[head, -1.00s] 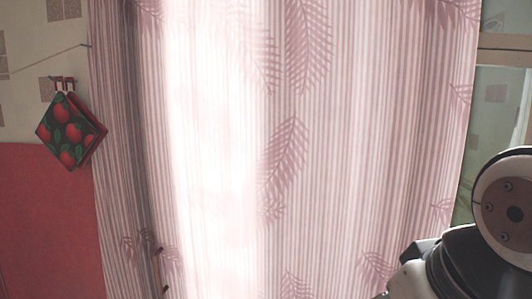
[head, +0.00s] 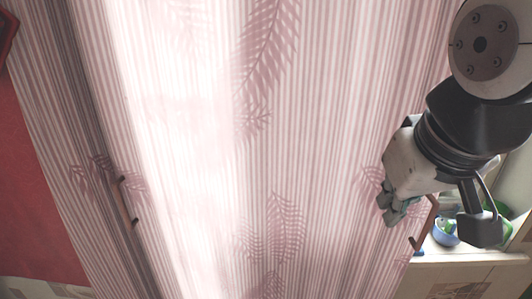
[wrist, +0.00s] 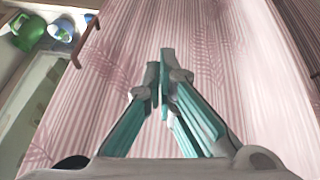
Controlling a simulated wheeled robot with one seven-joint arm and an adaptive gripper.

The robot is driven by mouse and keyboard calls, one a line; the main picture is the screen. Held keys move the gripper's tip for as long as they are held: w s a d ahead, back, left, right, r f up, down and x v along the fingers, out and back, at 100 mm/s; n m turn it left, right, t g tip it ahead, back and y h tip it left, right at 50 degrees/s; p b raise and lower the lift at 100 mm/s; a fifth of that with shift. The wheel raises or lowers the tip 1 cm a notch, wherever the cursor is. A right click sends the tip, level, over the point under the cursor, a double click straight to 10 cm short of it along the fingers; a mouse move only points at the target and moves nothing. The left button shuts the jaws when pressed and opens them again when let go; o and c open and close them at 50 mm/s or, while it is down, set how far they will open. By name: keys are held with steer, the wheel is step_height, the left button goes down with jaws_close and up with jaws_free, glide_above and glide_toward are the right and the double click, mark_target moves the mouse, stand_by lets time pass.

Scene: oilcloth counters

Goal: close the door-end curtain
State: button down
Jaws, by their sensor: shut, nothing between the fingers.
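A pink striped curtain with fern leaves (head: 300,150) hangs across most of the head view and fills much of the wrist view (wrist: 225,70). One bar handle (head: 425,225) is at its right edge; the wrist view shows a handle at upper left (wrist: 84,42). Another handle (head: 127,203) is on the darker folds at left. I cannot tell where one panel ends and another begins. My gripper (head: 390,214) is shut and empty, in front of the curtain just left of the right handle. Its fingertips (wrist: 159,68) are together and apart from the handle.
Right of the curtain is a pale ledge (head: 465,256) with a blue bowl (head: 445,233) and green things, partly hidden by my arm. A red wall panel (head: 35,190) is at left. Bright light shows through the curtain left of centre.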

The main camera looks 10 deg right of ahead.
steer(key=w+d+f+m+g+h+b, duration=0.1)
steer(key=w+d+f+m+h+b, duration=0.1)
steer(key=w+d+f+b, duration=0.65)
steer(key=m+g+h+b, duration=0.3)
steer(key=b, duration=1.1)
glide_toward(409, 233)
steer(key=f, duration=0.1)
steer(key=s+d+f+b, duration=0.1)
steer(key=f, duration=0.1)
steer(key=s+d+f+b, duration=0.1)
steer(key=shift+d+f, duration=0.1)
steer(key=shift+f, duration=0.05)
steer(key=shift+w, duration=0.1)
